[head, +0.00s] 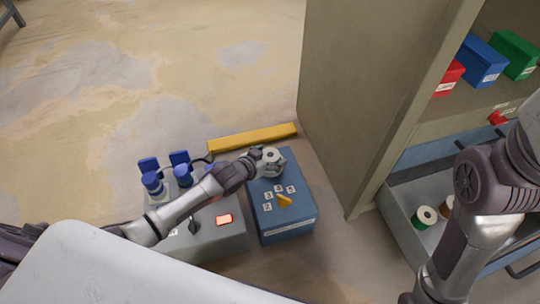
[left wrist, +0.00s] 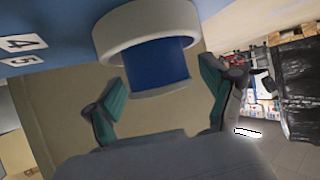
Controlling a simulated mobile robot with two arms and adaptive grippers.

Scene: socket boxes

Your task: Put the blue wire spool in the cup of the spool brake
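My left gripper (head: 266,161) is at the back of a blue box with number labels and a yellow pointer (head: 284,201). A pale round part with a dark centre (head: 270,154) shows at its fingers. In the left wrist view a wide white ring (left wrist: 148,32) has a blue cylinder (left wrist: 160,65), which looks like the blue spool, projecting from it. The teal fingers of the left gripper (left wrist: 160,85) stand apart on either side, with gaps showing beside the blue part. I cannot tell how deep the spool sits in the ring. My right gripper is not in view.
A grey box with a lit red panel (head: 224,219) and blue-capped parts (head: 152,183) stands left of the blue box. A yellow bar (head: 252,138) lies behind. At right, a cabinet (head: 385,90) has an open drawer holding a green spool (head: 425,217) and a brown one.

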